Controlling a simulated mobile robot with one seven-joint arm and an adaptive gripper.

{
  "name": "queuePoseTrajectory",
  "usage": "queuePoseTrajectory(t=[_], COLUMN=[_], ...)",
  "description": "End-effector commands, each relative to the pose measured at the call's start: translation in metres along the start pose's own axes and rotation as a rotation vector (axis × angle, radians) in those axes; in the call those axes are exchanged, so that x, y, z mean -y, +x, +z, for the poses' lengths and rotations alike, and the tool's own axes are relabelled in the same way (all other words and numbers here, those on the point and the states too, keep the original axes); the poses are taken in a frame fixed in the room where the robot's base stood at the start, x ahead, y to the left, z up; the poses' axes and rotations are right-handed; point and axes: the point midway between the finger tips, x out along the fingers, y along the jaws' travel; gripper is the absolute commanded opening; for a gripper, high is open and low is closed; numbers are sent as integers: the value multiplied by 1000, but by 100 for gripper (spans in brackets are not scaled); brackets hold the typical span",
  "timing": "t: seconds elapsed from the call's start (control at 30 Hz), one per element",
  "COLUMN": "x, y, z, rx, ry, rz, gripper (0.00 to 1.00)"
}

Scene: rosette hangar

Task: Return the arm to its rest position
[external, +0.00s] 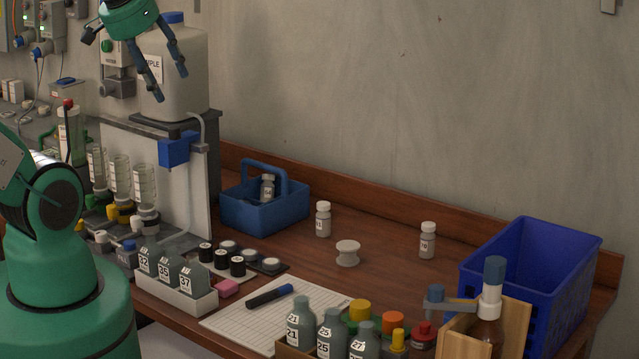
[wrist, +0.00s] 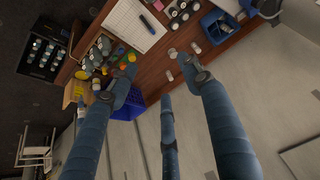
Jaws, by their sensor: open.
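My gripper (external: 150,70) is high at the upper left of the external view, in front of the large pale sample container (external: 188,85). Its blue-grey fingers are spread apart and hold nothing. In the wrist view the open fingers (wrist: 160,72) reach up the picture, with the bench top beyond them. My gripper is well above the bench and apart from the small items on it.
The wooden bench (external: 385,285) carries a blue caddy (external: 262,215), white bottles (external: 323,220), a white spool (external: 347,252), a notepad (external: 230,325) with a marker, numbered bottles (external: 300,325) and a blue crate (external: 575,255). The air before the wall is clear.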

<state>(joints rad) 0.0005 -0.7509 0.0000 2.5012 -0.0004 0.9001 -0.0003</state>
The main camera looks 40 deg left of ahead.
Motion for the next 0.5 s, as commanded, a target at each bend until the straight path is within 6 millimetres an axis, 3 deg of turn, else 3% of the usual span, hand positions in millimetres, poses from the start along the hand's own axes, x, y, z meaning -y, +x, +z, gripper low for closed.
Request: queuePoseTrajectory(t=[0.27,0.5], x=[0,0], y=[3,24], z=[1,13], rx=[0,0], ry=[0,0], rz=[0,0], gripper=[49,49])
